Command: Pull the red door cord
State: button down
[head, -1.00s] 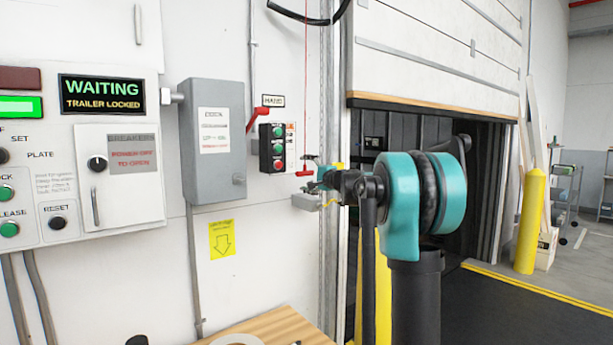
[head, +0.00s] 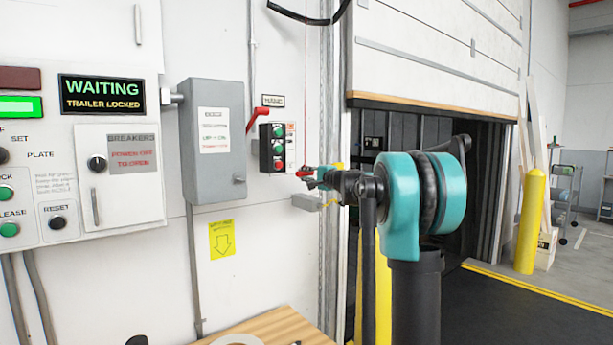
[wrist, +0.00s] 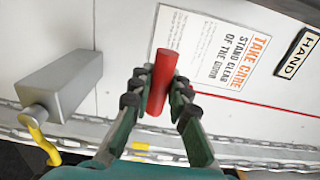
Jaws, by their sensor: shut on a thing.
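The red door cord (head: 306,70) hangs down the wall beside the door track. In the wrist view the cord (wrist: 245,101) runs as a thin red line to the right of my gripper. Its red handle (wrist: 162,80) is a short cylinder between my fingers. My gripper (wrist: 160,95) is shut on this handle, with the fingers on both sides of it. In the head view my gripper (head: 312,177) is small, at the cord's lower end. The door (head: 440,60) is partly raised, with a dark opening below it.
A grey box (head: 307,201) with a yellow part sits just below my gripper; it also shows in the wrist view (wrist: 62,85). A push-button station (head: 272,148) and grey switch box (head: 212,140) are on the wall to the left. A yellow post (head: 530,220) stands right.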

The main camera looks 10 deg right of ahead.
jog(key=shift+f, duration=1.75)
jog(key=shift+c, duration=0.6)
grip_release()
jog(key=v, duration=1)
